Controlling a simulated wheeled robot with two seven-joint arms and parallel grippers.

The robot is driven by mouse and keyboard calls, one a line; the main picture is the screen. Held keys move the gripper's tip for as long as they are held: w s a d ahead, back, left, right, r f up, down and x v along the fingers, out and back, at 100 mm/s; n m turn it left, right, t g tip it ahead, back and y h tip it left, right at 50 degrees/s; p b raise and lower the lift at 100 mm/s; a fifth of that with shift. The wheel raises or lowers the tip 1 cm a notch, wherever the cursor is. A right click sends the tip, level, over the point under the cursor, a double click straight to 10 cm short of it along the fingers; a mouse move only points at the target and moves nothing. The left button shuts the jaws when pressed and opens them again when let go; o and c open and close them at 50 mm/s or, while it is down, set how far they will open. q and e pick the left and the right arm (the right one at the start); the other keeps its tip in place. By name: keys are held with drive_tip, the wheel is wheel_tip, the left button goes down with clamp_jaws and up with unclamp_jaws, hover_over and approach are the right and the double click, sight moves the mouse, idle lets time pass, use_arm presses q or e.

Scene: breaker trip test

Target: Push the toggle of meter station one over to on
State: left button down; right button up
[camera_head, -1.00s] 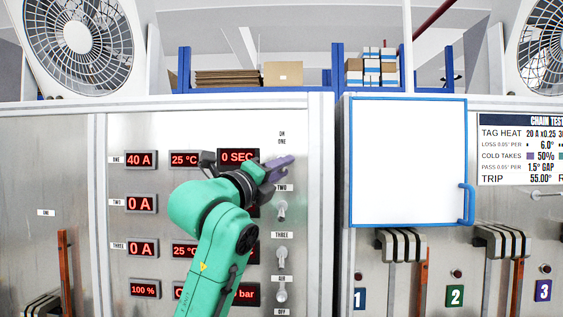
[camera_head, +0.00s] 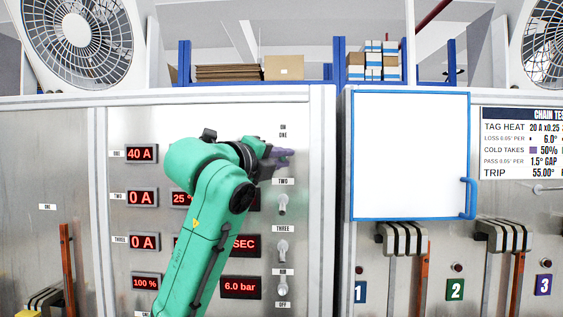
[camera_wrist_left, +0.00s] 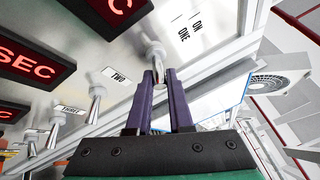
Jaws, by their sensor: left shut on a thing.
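The toggle of meter station one (camera_wrist_left: 154,52) is a metal lever on a pale round base, under the ON and ONE labels in the left wrist view. My left gripper (camera_wrist_left: 166,78) has two purple fingers, close together and shut on the tip of this lever. In the head view my left gripper (camera_head: 284,158) is just below the ONE label (camera_head: 283,135) and hides most of the toggle. I cannot tell clearly which way the lever leans. My right gripper is not in view.
Toggles for stations two (camera_head: 282,204) and three (camera_head: 282,250) stand below in the same column. Red displays, such as the 40 A one (camera_head: 141,154), fill the panel's left. A white board with a blue frame (camera_head: 410,155) is to the right.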

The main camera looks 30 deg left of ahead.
use_arm(q)
drive_tip(key=r+n+g, duration=0.1)
drive_tip(key=g, duration=0.3)
drive_tip(key=shift+r+n, duration=0.4)
drive_tip(key=shift+w+r+n+g+h, duration=0.1)
drive_tip(key=shift+r+n+g+h, duration=0.15)
drive_tip(key=shift+g, duration=0.35)
drive_tip(key=shift+r+n+g+h, duration=0.1)
drive_tip(key=shift+n+g, duration=0.25)
drive_tip(key=shift+g, duration=0.25)
drive_tip(key=c, duration=1.1)
unclamp_jaws()
drive_tip(key=shift+w, duration=0.2)
drive_tip(key=b+v, duration=0.1)
drive_tip(key=v, duration=1.3)
drive_tip(key=shift+s+r, duration=0.25)
drive_tip(key=shift+s, duration=0.05)
